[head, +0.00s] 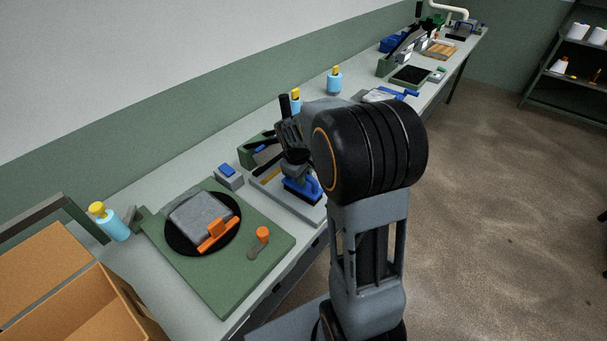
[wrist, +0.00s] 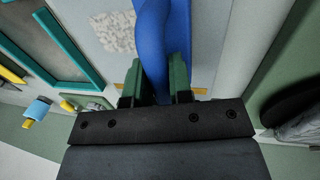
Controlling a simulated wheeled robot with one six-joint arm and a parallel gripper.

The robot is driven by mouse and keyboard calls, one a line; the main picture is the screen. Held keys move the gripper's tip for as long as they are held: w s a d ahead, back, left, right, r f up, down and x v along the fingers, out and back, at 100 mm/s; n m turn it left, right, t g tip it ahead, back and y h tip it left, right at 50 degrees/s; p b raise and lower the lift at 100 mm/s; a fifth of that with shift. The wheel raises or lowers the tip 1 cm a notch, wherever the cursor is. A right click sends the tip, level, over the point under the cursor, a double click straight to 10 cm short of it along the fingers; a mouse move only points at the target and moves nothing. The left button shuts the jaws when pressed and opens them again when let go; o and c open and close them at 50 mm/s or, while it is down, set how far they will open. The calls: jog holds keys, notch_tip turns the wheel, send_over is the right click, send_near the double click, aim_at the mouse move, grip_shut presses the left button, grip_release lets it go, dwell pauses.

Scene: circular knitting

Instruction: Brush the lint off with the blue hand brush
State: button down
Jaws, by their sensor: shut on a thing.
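The blue hand brush (head: 301,190) is in my gripper (head: 294,172), low over the bench surface in the head view. In the wrist view its blue handle (wrist: 162,35) runs up between the two green fingers of my gripper (wrist: 160,85), which are shut on it. The brush's bristle end is dark in the head view; I cannot tell whether it touches the surface below. A pale speckled patch (wrist: 115,31), perhaps the lint, lies on the grey surface just left of the handle in the wrist view. My arm hides part of the bench in the head view.
A green board (head: 225,285) with a black disc, grey block and orange clamp lies left of the brush. A small grey box (head: 231,180) with a blue top stands nearby. Blue bottles (head: 334,82) line the wall side. An open cardboard box (head: 60,300) is at lower left.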

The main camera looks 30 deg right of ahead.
jog(key=shift+w+d+p, duration=0.15)
jog(key=shift+w+d, duration=0.15)
jog(key=shift+d, duration=0.45)
jog(key=shift+w+d+p, duration=0.2)
jog(key=shift+w+d, duration=0.15)
jog(key=shift+d, duration=0.35)
jog(key=shift+w+d+p, duration=0.15)
jog(key=shift+w+d, duration=0.15)
jog(key=shift+d, duration=0.45)
jog(key=shift+w+d+r+p, duration=0.15)
jog(key=shift+w+d, duration=0.25)
jog(key=shift+d, duration=0.4)
jog(key=shift+w+d+f+p, duration=0.1)
jog(key=shift+w+d+p, duration=0.25)
jog(key=shift+d, duration=0.4)
jog(key=shift+w+d+r+p, duration=0.15)
jog(key=shift+w+d, duration=0.25)
jog(key=shift+d, duration=0.4)
jog(key=shift+a, duration=0.1)
jog(key=shift+s+a+f+b, duration=0.1)
jog(key=shift+s+a+b, duration=0.2)
jog(key=shift+a, duration=0.45)
jog(key=shift+s+a+f+b, duration=0.15)
jog(key=shift+s+a, duration=0.3)
jog(key=shift+a, duration=0.3)
jog(key=shift+s+a+b, duration=0.2)
jog(key=shift+s+a, duration=0.15)
jog(key=shift+a, duration=0.4)
jog(key=shift+a, duration=0.1)
